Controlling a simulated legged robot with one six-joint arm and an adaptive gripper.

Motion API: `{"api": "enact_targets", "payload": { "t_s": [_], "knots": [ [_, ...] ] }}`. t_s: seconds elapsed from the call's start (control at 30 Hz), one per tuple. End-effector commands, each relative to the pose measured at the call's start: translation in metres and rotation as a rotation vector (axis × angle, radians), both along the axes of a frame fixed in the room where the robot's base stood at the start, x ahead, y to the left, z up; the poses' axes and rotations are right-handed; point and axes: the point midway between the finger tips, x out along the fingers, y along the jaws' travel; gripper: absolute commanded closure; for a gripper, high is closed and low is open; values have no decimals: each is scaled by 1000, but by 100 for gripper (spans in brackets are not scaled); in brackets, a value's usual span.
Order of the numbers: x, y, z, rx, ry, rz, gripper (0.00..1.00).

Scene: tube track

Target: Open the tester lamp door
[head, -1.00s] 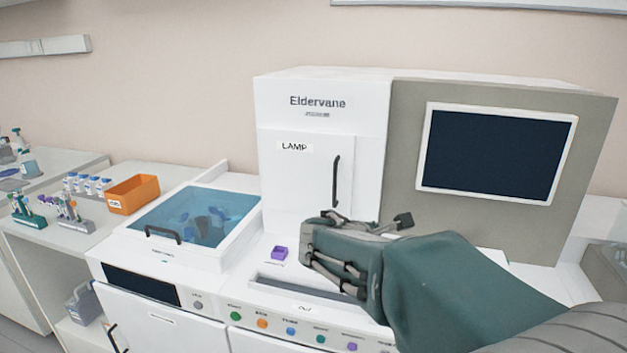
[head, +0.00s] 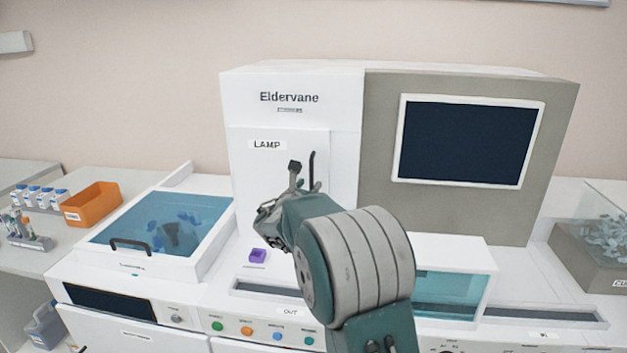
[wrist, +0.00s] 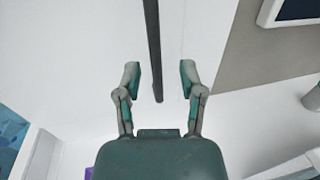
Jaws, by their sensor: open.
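The white lamp door (head: 258,178), labelled LAMP, is shut on the front of the white tester (head: 233,95). Its dark vertical handle (head: 312,165) is on the door's right side; the lower part is hidden behind my gripper in the head view. My gripper (head: 281,187) is in front of the door, beside the handle's lower part. In the wrist view, my gripper (wrist: 158,78) is open, and the handle (wrist: 153,45) runs down between the lines of its two fingers, nearer the left one. I cannot tell whether either finger touches it.
A grey panel with a dark screen (head: 467,141) is right of the door. Below are a purple block (head: 258,255), a button row (head: 262,331) and a blue-lidded bay (head: 165,225). An orange bin (head: 92,204) is left; a clear-lidded box (head: 590,245) is right.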

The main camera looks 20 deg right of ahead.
Motion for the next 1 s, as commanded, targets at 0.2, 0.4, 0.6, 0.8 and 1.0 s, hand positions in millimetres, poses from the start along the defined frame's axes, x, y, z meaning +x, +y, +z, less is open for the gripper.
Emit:
{"api": "enact_targets", "payload": {
  "t_s": [0.2,0.4,0.6,0.8,1.0],
  "knots": [
    [22,-23,0,1,0,1,49],
    [29,-32,0,3,0,1,49],
    [29,-30,0,2,-1,1,49],
    [29,-30,0,1,-1,1,100],
    [29,-29,0,1,-1,1,100]
  ]
}}
